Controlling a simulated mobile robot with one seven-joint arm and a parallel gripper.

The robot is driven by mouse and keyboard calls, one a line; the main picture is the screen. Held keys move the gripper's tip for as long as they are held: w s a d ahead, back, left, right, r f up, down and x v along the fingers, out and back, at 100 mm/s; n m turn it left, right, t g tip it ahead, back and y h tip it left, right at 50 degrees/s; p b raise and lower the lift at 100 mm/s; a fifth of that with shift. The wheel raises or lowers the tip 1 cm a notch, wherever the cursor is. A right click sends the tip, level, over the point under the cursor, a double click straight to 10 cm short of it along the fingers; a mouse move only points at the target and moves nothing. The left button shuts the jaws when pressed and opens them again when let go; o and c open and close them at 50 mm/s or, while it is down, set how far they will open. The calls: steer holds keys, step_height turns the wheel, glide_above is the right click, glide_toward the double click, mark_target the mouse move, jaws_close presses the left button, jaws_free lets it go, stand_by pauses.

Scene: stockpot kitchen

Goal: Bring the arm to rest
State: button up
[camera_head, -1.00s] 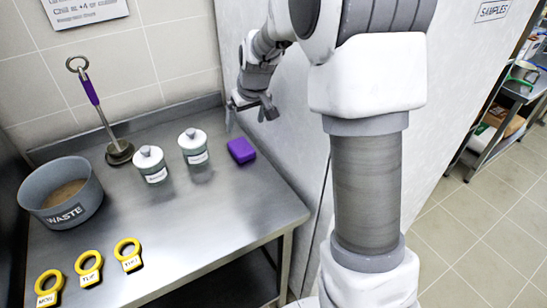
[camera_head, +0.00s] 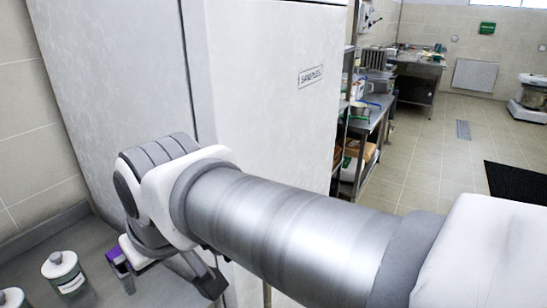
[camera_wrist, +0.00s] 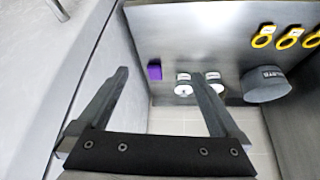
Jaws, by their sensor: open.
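My arm stretches across the lower part of the head view, bent, with its wrist end low at the left in front of a tall pale cabinet (camera_head: 265,120). My gripper (camera_wrist: 160,75) shows in the wrist view with its two dark fingers wide apart and nothing held between them. A purple block (camera_wrist: 154,72) appears in the gap between the fingers, on the steel table (camera_wrist: 215,35) beyond. In the head view the gripper is partly hidden behind my arm, close to the cabinet and the table's right end.
Lidded jars (camera_wrist: 184,90) and a grey waste pot (camera_wrist: 266,86) stand on the table, with several yellow rings (camera_wrist: 290,38). A shelf rack (camera_head: 367,130) stands beyond the cabinet. Tiled floor (camera_head: 430,150) at right is open.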

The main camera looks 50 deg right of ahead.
steer(key=shift+s+f, duration=0.35)
steer(key=shift+s, duration=0.3)
steer(key=shift+s+f, duration=0.35)
steer(key=shift+s, duration=0.25)
